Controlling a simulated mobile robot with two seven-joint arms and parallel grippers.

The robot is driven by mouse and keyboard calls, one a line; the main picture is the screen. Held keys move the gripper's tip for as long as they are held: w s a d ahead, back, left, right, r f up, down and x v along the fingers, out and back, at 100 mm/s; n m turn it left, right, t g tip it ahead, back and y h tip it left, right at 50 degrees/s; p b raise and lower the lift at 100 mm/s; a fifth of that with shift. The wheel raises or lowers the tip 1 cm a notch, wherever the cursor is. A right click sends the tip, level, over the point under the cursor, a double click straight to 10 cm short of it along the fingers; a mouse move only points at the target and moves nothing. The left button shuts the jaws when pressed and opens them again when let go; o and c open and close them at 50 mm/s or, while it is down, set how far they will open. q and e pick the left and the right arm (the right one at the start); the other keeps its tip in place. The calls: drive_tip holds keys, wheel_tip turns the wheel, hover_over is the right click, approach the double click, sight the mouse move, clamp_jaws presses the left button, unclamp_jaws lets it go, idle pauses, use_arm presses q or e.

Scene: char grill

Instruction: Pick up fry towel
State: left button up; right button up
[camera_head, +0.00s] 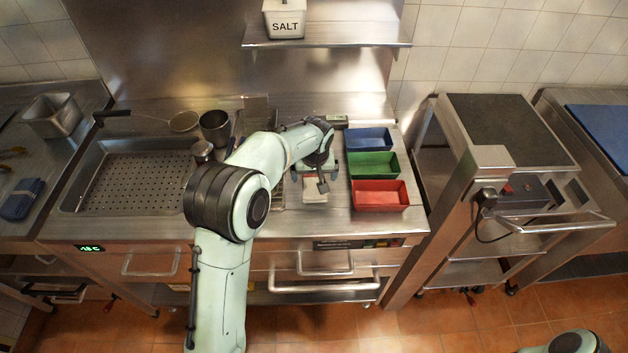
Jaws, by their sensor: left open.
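A small pale item with a reddish tint, which looks like a folded towel (315,196), lies on the steel counter left of the coloured bins. My left gripper (309,182) is above its far part, with the jaws apart and pointing down. The gripper and wrist hide part of the item, and I cannot tell whether the fingers touch it. A dark blue folded cloth (22,199) lies on the far left counter. Of my right arm only a piece shows at the bottom right corner; its gripper is out of view.
Blue (369,139), green (375,165) and red (380,196) bins stand close to the right of the gripper. A shelf (325,43) with a salt container (284,20) hangs behind.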

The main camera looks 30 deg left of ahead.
sight(314, 179)
use_arm(q)
drive_tip(key=x, duration=0.2)
drive_tip(key=shift+w+f, duration=0.15)
drive_tip(key=shift+f, duration=0.1)
drive_tip(key=c, duration=1.1)
use_arm(e)
drive_tip(key=shift+w+r, duration=0.1)
drive_tip(key=shift+w, duration=0.05)
use_arm(q)
drive_tip(key=shift+r, duration=0.15)
wheel_tip(314, 179, up, 20)
drive_tip(key=p, duration=0.2)
drive_tip(key=shift+p, duration=0.3)
use_arm(e)
drive_tip(key=w+r, duration=0.3)
drive_tip(key=shift+w+r, duration=0.2)
drive_tip(key=shift+w, duration=0.1)
use_arm(q)
drive_tip(key=o, duration=0.5)
drive_tip(key=c, duration=0.4)
